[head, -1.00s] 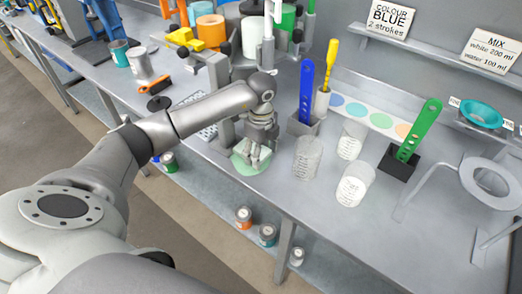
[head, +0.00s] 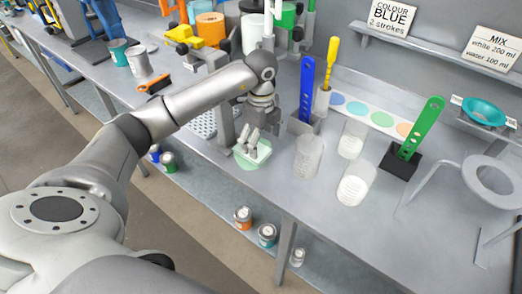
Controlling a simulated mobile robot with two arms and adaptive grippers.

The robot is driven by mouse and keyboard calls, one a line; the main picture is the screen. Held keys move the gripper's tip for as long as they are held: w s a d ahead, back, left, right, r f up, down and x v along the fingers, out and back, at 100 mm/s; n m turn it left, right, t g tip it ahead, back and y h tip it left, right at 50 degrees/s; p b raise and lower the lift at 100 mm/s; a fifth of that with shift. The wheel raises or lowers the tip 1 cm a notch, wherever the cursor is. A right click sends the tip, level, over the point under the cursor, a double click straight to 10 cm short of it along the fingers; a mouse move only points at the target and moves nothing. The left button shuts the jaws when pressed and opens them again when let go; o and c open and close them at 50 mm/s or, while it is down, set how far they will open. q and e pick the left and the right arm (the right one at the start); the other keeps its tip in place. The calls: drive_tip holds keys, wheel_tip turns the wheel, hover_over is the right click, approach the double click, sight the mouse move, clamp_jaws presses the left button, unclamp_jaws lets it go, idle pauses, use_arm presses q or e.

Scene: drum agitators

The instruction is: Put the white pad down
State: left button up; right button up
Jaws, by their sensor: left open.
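The white pad (head: 262,150) shows as a small pale, green-tinted block on a light green round patch (head: 246,163) near the bench's front edge. My left gripper (head: 249,143) is open just above the pad, fingers pointing down. Its fingers hide part of the pad, and I cannot tell whether they still touch it. My right gripper is not in view.
Clear beakers (head: 308,156) stand right of the pad. Behind it are a blue perforated paddle (head: 307,88) and a yellow tool (head: 331,62); a green paddle (head: 421,127) stands farther right. An orange brush (head: 154,83) lies at left.

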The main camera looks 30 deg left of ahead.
sight(261, 154)
use_arm(q)
wheel_tip(261, 154, up, 7)
drive_tip(key=b, duration=0.1)
drive_tip(key=shift+r, duration=0.15)
idle(0.5)
drive_tip(key=shift+s, duration=0.1)
